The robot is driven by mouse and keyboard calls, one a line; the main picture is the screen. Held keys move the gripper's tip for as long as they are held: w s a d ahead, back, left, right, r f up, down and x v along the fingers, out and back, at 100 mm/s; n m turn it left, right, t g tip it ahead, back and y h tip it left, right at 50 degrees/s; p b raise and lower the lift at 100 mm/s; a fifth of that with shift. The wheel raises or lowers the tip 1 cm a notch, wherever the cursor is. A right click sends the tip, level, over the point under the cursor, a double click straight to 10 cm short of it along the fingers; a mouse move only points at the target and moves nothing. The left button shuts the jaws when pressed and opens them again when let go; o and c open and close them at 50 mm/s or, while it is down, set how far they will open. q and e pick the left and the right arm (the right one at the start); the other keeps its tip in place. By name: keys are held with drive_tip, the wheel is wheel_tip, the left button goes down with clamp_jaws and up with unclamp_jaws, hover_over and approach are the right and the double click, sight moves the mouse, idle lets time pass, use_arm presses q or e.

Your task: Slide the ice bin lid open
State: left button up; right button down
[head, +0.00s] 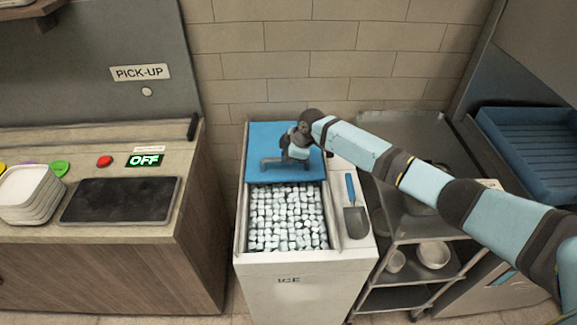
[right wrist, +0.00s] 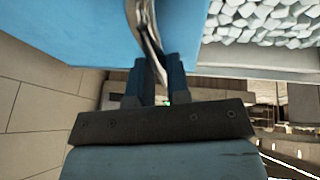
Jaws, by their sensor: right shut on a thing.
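The ice bin (head: 300,272) is a white box marked ICE. Its blue lid (head: 264,138) covers the back part of the top, and the front part is open with ice cubes (head: 285,220) showing. The lid also shows in the right wrist view (right wrist: 70,28). A metal handle (head: 272,163) stands at the lid's front edge, and it appears as a curved bar (right wrist: 146,35) in the right wrist view. My right gripper (head: 293,153) is shut on the handle, its fingers (right wrist: 153,75) on either side of the bar. My left gripper is not in view.
A scoop with a blue grip (head: 354,208) lies on the bin's right rim. A counter (head: 125,212) with a dark tablet and stacked white trays stands left. A metal shelf (head: 405,230) with bowls stands right. A tiled wall (head: 290,70) is close behind the bin.

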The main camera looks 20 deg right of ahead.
drive_tip(key=c, duration=1.1)
unclamp_jaws()
drive_tip(key=v, duration=1.4)
drive_tip(key=shift+f, duration=0.1)
drive_tip(key=s+a+f+m+t+y+p, duration=0.1)
drive_tip(key=s+a+f+m+t+p, duration=0.15)
drive_tip(key=s+a+f, duration=0.65)
drive_tip(key=s+f+m+t+p, duration=0.1)
drive_tip(key=s+f+m, duration=0.1)
drive_tip(key=s, duration=0.3)
drive_tip(key=s+f+m+t+p, duration=0.1)
drive_tip(key=s+f+m, duration=0.1)
drive_tip(key=s, duration=0.4)
drive_tip(key=s+a+f+m+t+p, duration=0.1)
drive_tip(key=s+f+m, duration=0.1)
drive_tip(key=s, duration=0.3)
drive_tip(key=shift+s+m+p, duration=0.25)
drive_tip(key=shift+s+p, duration=0.1)
drive_tip(key=shift+s, duration=0.05)
drive_tip(key=s+d+m+t+h+p, duration=0.1)
drive_tip(key=s+d+m+t, duration=0.1)
drive_tip(key=s, duration=0.8)
drive_tip(key=shift+s+d+r+m+h+p, duration=0.35)
drive_tip(key=shift+d+r+m, duration=0.1)
drive_tip(key=shift+d+m, duration=0.15)
